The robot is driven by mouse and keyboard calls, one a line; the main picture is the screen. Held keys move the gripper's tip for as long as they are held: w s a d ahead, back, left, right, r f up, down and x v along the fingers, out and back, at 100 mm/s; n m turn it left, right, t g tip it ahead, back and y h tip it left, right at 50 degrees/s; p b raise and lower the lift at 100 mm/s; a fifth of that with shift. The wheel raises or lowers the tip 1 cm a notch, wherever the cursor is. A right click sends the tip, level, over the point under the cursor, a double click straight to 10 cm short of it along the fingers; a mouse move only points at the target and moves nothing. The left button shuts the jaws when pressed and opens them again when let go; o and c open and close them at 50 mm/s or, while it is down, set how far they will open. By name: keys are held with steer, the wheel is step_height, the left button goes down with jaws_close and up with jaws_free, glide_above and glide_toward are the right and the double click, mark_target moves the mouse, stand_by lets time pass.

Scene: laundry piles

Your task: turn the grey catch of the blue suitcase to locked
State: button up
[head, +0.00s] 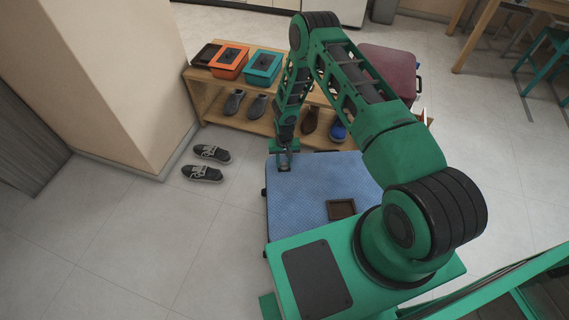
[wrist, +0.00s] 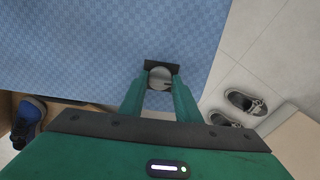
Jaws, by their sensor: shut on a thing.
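The blue suitcase (head: 300,195) lies flat on the floor in front of my base, partly hidden by my arm. Its blue patterned face fills much of the wrist view (wrist: 70,50). The grey catch (wrist: 160,76) is a small round piece by a dark plate (wrist: 162,65) near the suitcase's edge. My gripper (wrist: 160,80) has its two green fingers on either side of the catch, closed on it. In the head view my gripper (head: 284,161) is at the suitcase's far left corner, and the catch is too small to make out. I cannot tell which way the catch is turned.
A wooden shoe rack (head: 210,92) stands behind the suitcase, with an orange box (head: 229,62) and a teal box (head: 263,67) on top. Black shoes (head: 205,172) lie on the floor to the left, near a wall corner. A dark brown tray-like item (head: 341,209) lies on the suitcase.

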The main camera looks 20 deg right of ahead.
mark_target(284, 164)
steer(key=shift+s+m, duration=0.1)
steer(key=shift+m, duration=0.2)
steer(key=o, duration=1)
steer(key=shift+r, duration=0.45)
step_height(284, 164, up, 10)
steer(key=shift+f, duration=0.1)
